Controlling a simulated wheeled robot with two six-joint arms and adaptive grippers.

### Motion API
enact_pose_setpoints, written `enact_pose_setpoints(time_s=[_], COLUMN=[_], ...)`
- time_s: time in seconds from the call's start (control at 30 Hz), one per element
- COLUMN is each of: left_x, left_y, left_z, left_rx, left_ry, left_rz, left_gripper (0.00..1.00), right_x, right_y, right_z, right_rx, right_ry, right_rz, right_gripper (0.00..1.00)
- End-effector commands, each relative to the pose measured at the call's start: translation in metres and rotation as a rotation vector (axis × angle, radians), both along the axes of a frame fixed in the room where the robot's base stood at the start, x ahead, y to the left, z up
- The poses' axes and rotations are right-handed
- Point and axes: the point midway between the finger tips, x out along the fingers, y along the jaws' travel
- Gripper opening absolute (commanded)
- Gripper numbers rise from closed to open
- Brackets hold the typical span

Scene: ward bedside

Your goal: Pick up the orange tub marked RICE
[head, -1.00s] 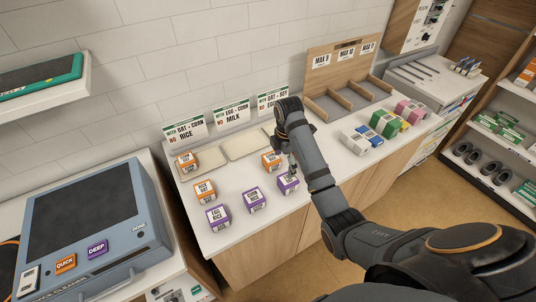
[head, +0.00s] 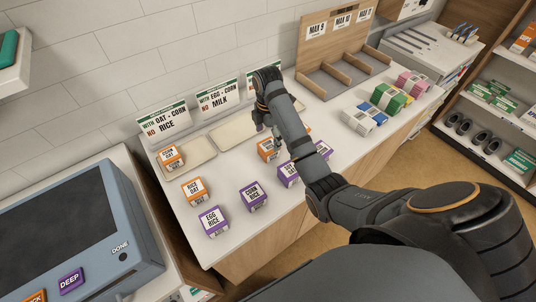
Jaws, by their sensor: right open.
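An orange tub (head: 194,191) with a white label reading RICE and OAT stands on the white counter, left of centre. A second orange tub (head: 171,157), whose label seems to read CORN OAT, sits at the left tray. A third orange tub (head: 267,151) stands right of centre, partly hidden by my gripper; its label is not readable. My right gripper (head: 268,138) is open, pointing down just above or beside this third tub; I cannot tell whether it touches. My left gripper is not in view.
Purple tubs stand in front: EGG RICE (head: 213,221), CORN RICE (head: 254,196), and two more (head: 288,174) partly behind my arm. Shallow trays (head: 230,136) lie below signs (head: 164,122). A wooden divider (head: 345,75) and coloured boxes (head: 388,99) are to the right.

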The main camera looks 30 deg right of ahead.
Motion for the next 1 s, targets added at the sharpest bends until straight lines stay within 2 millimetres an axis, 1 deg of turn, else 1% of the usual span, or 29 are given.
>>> enact_pose_setpoints(time_s=[0.03, 0.07, 0.1, 0.17, 0.23, 0.3, 0.4, 0.5, 0.63, 0.67, 0.83, 1.0], left_x=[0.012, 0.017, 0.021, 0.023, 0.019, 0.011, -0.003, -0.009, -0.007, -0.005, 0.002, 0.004], left_y=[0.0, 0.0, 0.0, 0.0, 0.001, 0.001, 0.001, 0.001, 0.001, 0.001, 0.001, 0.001], left_z=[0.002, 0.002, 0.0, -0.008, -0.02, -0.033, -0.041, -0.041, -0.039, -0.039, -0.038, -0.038], left_rx=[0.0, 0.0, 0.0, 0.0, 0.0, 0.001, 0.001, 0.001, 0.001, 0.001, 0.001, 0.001], left_ry=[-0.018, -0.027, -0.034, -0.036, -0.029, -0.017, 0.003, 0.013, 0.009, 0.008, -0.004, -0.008], left_rz=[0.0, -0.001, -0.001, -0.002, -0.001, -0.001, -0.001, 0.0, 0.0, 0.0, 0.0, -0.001], left_gripper=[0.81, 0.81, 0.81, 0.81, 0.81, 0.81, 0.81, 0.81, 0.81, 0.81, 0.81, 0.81], right_x=[0.0, 0.0, 0.0, -0.001, -0.002, -0.003, -0.003, -0.002, -0.002, -0.002, -0.002, -0.002], right_y=[0.0, 0.0, 0.0, 0.0, 0.0, -0.001, -0.001, 0.0, 0.0, 0.0, 0.0, 0.0], right_z=[0.001, 0.0, -0.003, -0.01, -0.022, -0.036, -0.049, -0.051, -0.049, -0.049, -0.049, -0.049], right_rx=[0.0, 0.0, 0.0, 0.0, 0.0, 0.0, 0.0, 0.0, 0.0, 0.0, 0.0, 0.0], right_ry=[-0.001, -0.001, 0.0, 0.0, 0.0, 0.001, 0.001, -0.001, -0.001, -0.001, -0.001, -0.001], right_rz=[0.0, 0.0, 0.0, 0.0, 0.0, 0.0, 0.0, 0.0, 0.0, 0.0, 0.0, 0.0], right_gripper=[0.87, 0.87, 0.87, 0.87, 0.87, 0.87, 0.87, 0.87, 0.87, 0.85, 0.62, 0.39])
